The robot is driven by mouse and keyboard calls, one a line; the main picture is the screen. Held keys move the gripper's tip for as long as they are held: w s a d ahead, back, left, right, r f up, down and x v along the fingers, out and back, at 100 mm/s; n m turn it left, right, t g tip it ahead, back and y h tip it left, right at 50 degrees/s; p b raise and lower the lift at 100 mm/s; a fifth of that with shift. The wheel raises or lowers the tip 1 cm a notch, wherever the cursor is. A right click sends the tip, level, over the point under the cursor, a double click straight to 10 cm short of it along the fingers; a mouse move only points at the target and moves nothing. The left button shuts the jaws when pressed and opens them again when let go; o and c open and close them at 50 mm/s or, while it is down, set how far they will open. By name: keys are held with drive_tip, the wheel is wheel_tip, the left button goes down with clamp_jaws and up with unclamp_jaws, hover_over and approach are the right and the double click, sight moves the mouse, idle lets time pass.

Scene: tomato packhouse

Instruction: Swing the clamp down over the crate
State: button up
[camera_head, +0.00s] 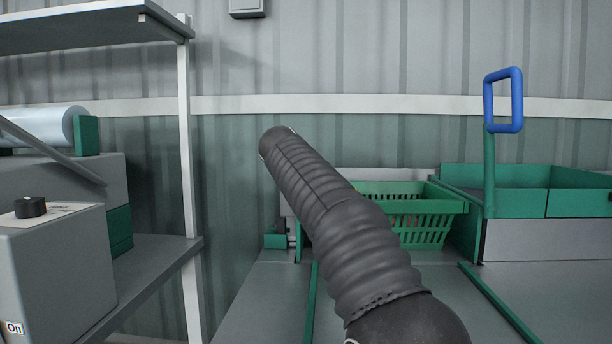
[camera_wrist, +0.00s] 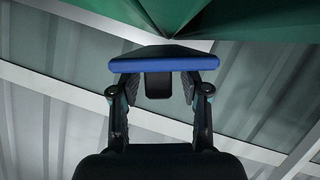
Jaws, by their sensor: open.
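The clamp's green lever (camera_head: 489,175) stands upright at the right of the crate in the head view, with a blue loop handle (camera_head: 488,105) on top. The green slatted crate (camera_head: 436,207) sits behind my arm, which hides part of it. My gripper (camera_wrist: 163,82) shows only in the wrist view, open. A blue bar (camera_wrist: 164,60), seemingly the clamp handle, lies across just beyond its fingertips. I cannot tell whether they touch. A dark piece shows between the fingers below the bar.
A green-walled bin (camera_head: 515,203) stands on the right. A steel shelf post (camera_head: 187,150), a grey box with a black knob (camera_head: 60,265) and a film roll (camera_head: 45,126) are at left. Green rails (camera_head: 500,303) run along the grey table.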

drive_tip(key=v, duration=1.2)
